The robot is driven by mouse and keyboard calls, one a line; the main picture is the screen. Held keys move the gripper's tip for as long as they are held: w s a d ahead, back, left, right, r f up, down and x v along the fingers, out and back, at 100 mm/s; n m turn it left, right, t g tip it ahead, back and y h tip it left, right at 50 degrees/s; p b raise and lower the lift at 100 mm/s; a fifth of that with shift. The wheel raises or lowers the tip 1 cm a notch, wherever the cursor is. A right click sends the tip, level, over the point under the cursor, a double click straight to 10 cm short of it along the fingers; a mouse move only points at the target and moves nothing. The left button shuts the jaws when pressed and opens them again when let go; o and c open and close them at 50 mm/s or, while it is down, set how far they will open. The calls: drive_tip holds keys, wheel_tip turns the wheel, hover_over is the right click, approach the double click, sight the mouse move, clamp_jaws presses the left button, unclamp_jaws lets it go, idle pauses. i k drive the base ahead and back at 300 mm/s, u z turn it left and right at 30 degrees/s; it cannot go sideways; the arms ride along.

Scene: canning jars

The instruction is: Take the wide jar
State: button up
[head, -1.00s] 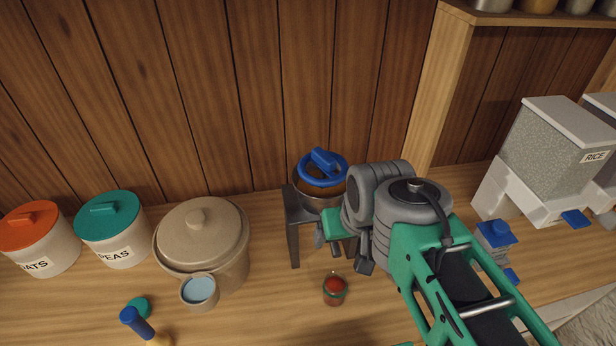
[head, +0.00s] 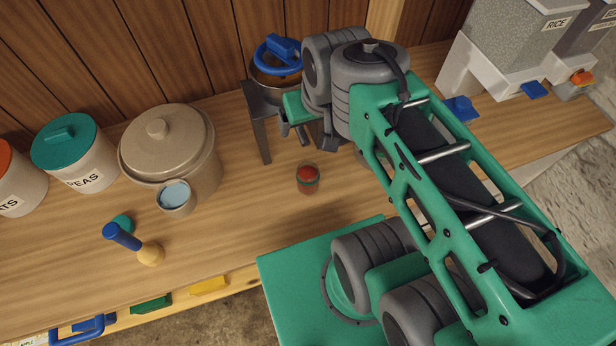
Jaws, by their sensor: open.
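A small glass jar (head: 307,179) with red contents and a green band stands upright on the wooden counter, in the middle of the head view. A wider container with a blue ring lid and handle (head: 279,54) and amber sides sits on a dark grey stand (head: 258,125) behind it. I cannot tell for certain which one is the wide jar. My gripper (head: 293,132) is beside the stand, behind the small jar and apart from it. It is open with nothing visible between its fingers, though my wrist partly hides it and the stand.
A large beige lidded crock (head: 168,145) and a small blue-topped cup (head: 175,196) stand left of the red jar. A teal-lidded PEAS canister (head: 68,152) is farther left. Dispensers (head: 500,45) stand at right.

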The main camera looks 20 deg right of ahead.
sight(307, 175)
drive_tip(key=u, duration=0.6)
drive_tip(key=k, duration=1)
drive_tip(key=u, duration=1.45)
drive_tip(key=i, duration=0.3)
drive_tip(key=u, duration=0.05)
